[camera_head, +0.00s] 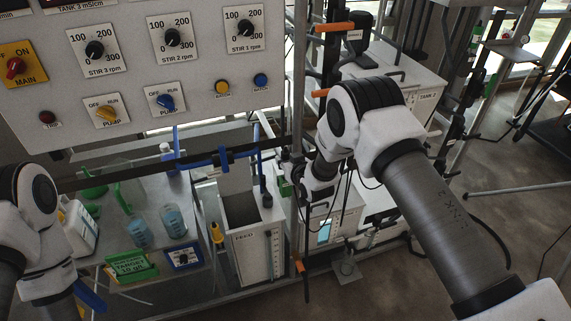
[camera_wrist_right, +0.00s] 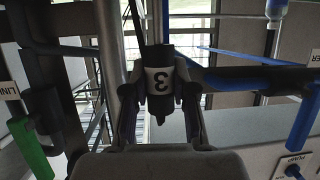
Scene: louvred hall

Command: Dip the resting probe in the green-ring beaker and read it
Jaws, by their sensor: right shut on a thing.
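My right gripper (camera_wrist_right: 160,100) is shut on a dark probe (camera_wrist_right: 159,80) with a white label 3, upside down in the wrist view. In the head view the right gripper (camera_head: 290,172) is partly hidden beside a metal post; a dark cable hangs below. Two beakers with blue liquid, one on the left (camera_head: 140,232) and one on the right (camera_head: 173,222), stand on the grey bench at left, apart from this gripper. I cannot make out which has a green ring.
The control panel (camera_head: 130,75) hangs above the bench. A dark rail (camera_head: 110,177) crosses in front. Floor at right is mostly free.

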